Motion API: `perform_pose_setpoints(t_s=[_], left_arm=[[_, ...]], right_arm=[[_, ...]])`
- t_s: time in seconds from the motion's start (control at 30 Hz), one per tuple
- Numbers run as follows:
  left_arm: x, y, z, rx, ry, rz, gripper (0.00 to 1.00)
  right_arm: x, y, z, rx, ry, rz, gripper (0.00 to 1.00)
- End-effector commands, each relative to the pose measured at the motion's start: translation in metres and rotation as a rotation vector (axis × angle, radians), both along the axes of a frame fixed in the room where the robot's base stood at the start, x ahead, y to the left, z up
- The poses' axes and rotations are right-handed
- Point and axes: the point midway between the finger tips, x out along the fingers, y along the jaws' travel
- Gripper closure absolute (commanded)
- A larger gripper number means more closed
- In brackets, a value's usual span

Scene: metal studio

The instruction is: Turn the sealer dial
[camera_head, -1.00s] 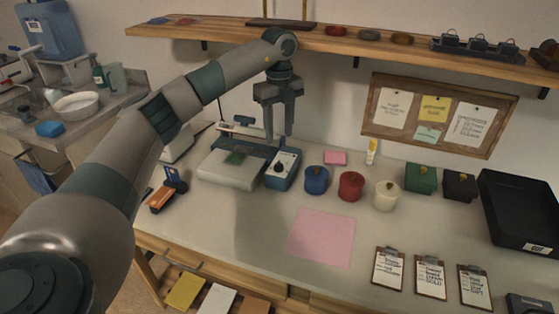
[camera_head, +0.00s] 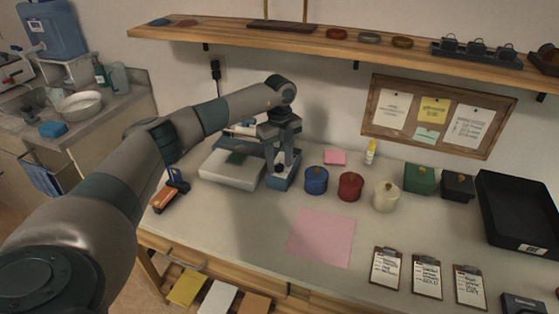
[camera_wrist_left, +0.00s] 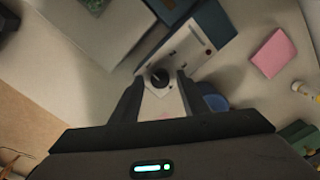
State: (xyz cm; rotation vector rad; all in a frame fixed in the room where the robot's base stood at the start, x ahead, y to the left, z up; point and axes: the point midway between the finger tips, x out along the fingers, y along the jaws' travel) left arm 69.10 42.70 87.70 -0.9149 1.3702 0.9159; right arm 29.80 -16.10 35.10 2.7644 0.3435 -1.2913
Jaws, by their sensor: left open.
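The sealer has a pale flat bed (camera_head: 228,171) and a blue control box (camera_head: 276,184) at its right end. The black dial (camera_wrist_left: 160,77) sits on the box's light top panel (camera_wrist_left: 188,52). My left gripper (camera_head: 281,174) points down over the control box and hides the dial in the head view. In the wrist view, the left gripper (camera_wrist_left: 158,88) is open, with its two fingers on either side of the dial. I cannot tell whether either finger touches it. My right gripper is not in view.
Blue (camera_head: 316,180), red (camera_head: 350,186) and cream (camera_head: 386,196) lidded pots stand right of the sealer. An orange-and-blue tool (camera_head: 170,190) lies to its left. A wall shelf (camera_head: 345,43) runs above. The pink sheet (camera_head: 322,237) lies in front on clear tabletop.

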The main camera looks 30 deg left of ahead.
Motion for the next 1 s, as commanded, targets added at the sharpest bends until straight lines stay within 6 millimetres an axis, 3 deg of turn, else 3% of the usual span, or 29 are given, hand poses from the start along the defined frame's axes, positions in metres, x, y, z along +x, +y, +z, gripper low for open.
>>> perform_pose_setpoints(t_s=[0.17,0.33,0.37,0.73,1.0], left_arm=[[0.0001,-0.0001,-0.0001,0.0,0.0,0.0,0.59],[0.0001,-0.0003,0.0001,0.0,0.0,0.0,0.97],[0.0001,-0.0003,0.0002,0.0,0.0,0.0,1.0],[0.0002,-0.0004,0.0001,0.0,-0.001,-0.031,1.0],[0.0002,-0.0004,-0.0001,0.0,-0.001,-0.155,1.0]], right_arm=[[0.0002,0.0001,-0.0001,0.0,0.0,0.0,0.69],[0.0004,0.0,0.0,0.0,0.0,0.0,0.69],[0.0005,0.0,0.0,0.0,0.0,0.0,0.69],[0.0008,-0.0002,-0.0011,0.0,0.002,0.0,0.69],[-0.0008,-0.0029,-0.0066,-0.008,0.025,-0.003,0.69]])
